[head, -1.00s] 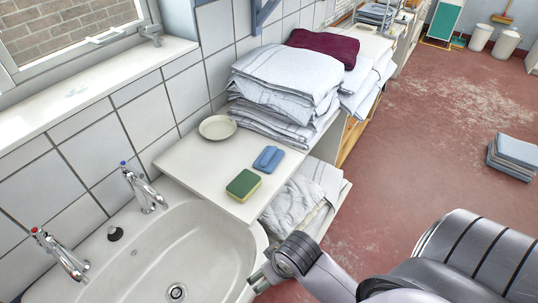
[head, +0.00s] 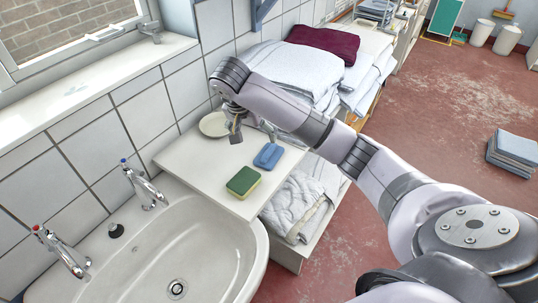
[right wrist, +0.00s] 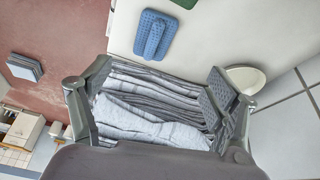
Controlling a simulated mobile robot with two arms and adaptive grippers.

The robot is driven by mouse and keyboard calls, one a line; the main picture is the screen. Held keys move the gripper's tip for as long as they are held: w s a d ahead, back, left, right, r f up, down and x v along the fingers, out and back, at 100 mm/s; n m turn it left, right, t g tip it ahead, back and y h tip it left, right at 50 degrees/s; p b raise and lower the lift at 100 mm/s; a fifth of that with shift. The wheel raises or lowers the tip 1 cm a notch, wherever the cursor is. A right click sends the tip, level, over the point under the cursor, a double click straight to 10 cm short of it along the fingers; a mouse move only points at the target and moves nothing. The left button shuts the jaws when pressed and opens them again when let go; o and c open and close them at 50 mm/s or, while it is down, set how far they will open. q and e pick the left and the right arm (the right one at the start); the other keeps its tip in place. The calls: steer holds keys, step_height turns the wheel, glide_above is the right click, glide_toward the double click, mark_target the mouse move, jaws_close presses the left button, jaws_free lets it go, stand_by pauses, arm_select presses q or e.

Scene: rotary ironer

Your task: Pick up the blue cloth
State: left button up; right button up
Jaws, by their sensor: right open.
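The blue cloth (head: 268,156) is a small folded piece lying flat on the white counter between a sponge and a dish. In the right wrist view the blue cloth (right wrist: 156,35) shows whole, beyond the fingertips. My right gripper (head: 250,131) is above the counter, near the dish and a little behind the cloth, apart from it. In the right wrist view its fingers (right wrist: 162,88) are spread wide with nothing between them but folded linen in the background. My left gripper is not in view.
A green and yellow sponge (head: 243,181) lies in front of the cloth, near the sink (head: 205,250). A round dish (head: 213,124) is partly behind my gripper. Folded white linen (head: 285,68) is stacked beyond. The counter (head: 190,160) is bare left of the cloth.

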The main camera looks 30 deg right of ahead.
steer(key=d+r, duration=0.1)
steer(key=r, duration=0.1)
steer(key=m+b, duration=0.1)
steer(key=b, duration=0.2)
glide_toward(269, 150)
steer(key=x, duration=0.2)
steer(key=p+x, duration=0.1)
steer(key=x, duration=0.1)
steer(key=shift+w, duration=0.25)
steer(key=shift+w+d+f+p, duration=0.1)
steer(key=shift+d+f+p, duration=0.1)
steer(key=shift+f+p, duration=0.25)
steer(key=x, duration=0.3)
steer(key=p+x, duration=0.1)
steer(key=shift+s+f, duration=0.2)
steer(key=shift+f, duration=0.15)
steer(key=shift+w+d+f, duration=0.15)
steer(key=shift+d+f, duration=0.05)
steer(key=shift+f, duration=0.25)
steer(key=shift+c, duration=0.6)
steer(key=c, duration=1)
